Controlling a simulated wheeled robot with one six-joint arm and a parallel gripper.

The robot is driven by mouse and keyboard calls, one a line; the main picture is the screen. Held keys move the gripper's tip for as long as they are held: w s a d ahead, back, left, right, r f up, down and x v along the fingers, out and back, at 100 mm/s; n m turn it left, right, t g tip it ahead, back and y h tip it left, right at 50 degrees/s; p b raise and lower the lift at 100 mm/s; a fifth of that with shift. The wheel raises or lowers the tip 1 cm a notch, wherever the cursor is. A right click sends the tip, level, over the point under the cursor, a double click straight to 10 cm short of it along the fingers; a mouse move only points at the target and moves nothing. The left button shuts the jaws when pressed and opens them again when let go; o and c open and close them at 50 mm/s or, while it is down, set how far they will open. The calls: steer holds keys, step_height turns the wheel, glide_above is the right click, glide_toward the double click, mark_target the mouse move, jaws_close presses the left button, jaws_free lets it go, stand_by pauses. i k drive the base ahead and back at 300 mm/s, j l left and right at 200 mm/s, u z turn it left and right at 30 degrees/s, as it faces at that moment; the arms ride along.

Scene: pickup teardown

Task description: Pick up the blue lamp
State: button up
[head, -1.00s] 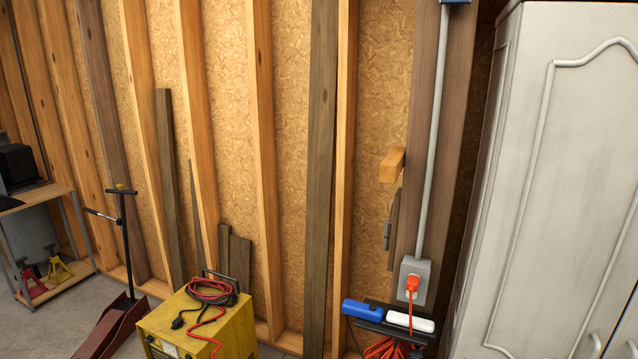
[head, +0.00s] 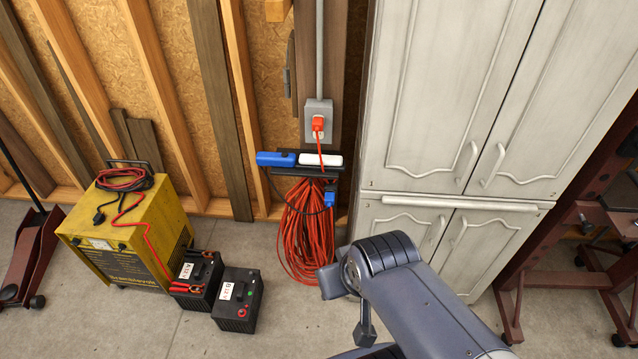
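A blue bar-shaped thing (head: 276,159), which looks like the blue lamp, lies on a small dark wall shelf (head: 290,173) above a hanging coil of orange cable. A white bar-shaped thing (head: 321,159) lies beside it on the right. My arm reaches up from the bottom right, below and to the right of the shelf. The fingers of my gripper do not show, so whether it is open or shut is hidden.
The orange cable coil (head: 309,229) hangs below the shelf, plugged into a grey outlet box (head: 319,116). A white cabinet (head: 450,95) stands close on the right. A yellow charger (head: 125,235) and two black batteries (head: 238,302) stand on the floor at left.

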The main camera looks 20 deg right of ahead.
mark_target(305, 161)
steer(key=i+j+z, duration=0.1)
steer(key=i+z, duration=0.25)
steer(key=i+j+z, duration=0.35)
steer(key=l, duration=0.1)
